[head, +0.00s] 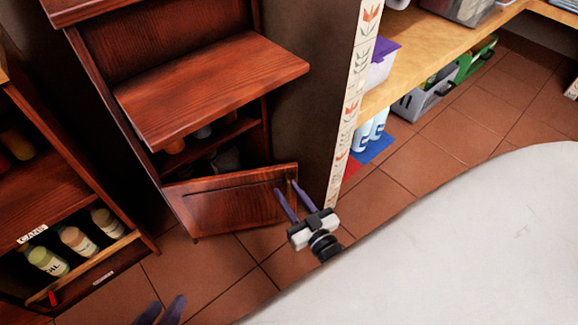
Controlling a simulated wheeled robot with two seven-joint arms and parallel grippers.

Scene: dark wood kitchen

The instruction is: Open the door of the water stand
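The water stand (210,80) is a dark red wooden cabinet with a broad shelf above a lower compartment. Its door (230,203) is a low framed panel, standing ajar, with a dark gap behind its top edge where shelves and items show. My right gripper (287,187) is at the door's right end, fingers spread on either side of a small brassy handle (291,184). I cannot tell whether the fingers touch it. Only the fingertips of my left gripper (161,310) show at the bottom edge, apart, with nothing seen between them.
A wooden shelf unit with bottles (75,240) stands at the left. A tiled post (352,110) and a light wood shelf (440,60) with bins are at the right. A large white surface (450,250) fills the lower right. Tiled floor (215,270) lies clear before the door.

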